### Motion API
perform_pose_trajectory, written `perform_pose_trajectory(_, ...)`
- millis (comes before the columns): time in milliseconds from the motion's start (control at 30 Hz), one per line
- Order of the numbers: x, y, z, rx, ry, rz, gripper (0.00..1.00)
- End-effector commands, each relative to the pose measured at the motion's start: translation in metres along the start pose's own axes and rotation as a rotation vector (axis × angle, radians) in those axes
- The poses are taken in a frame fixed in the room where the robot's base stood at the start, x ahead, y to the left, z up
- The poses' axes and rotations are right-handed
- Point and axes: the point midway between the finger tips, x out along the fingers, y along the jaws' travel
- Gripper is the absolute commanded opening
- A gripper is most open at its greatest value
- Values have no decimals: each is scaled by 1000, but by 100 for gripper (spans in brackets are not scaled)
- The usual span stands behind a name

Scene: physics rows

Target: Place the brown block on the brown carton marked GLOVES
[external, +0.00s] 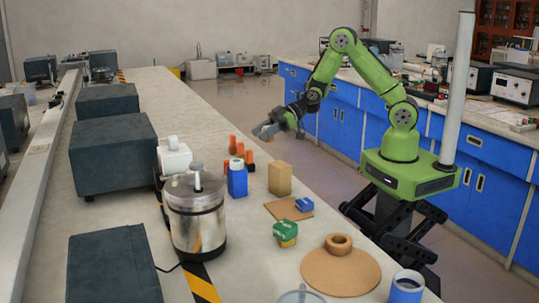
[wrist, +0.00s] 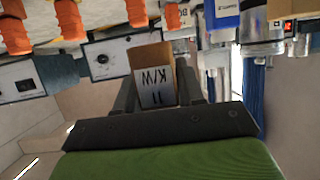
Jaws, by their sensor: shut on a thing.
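My gripper (external: 266,129) is raised above the far part of the bench, pointing left. In the wrist view my gripper (wrist: 158,80) is shut on a brown block (wrist: 149,56) with a white, marked face; its view is upside down. In the external view the fingers largely hide the block. A plain brown carton (external: 280,179) stands upright on the bench, lower than my gripper and a little to its right. Its lettering cannot be read from here. The block and the carton are apart.
Orange bottles (external: 234,146) and a blue bottle (external: 237,180) stand left of the carton. A tan board (external: 283,211) with a blue item, a green-and-yellow block (external: 285,233), a round brown board (external: 341,275) and a steel pot (external: 195,220) are nearer.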

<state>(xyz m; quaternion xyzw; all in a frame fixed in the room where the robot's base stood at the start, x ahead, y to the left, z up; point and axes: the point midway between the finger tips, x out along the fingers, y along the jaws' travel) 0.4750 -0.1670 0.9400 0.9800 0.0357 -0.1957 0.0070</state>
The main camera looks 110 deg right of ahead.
Motion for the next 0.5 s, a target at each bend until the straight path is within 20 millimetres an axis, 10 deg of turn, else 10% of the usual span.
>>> perform_pose_trajectory(500, 8, -170, -105, -123, 3, -288, 8)
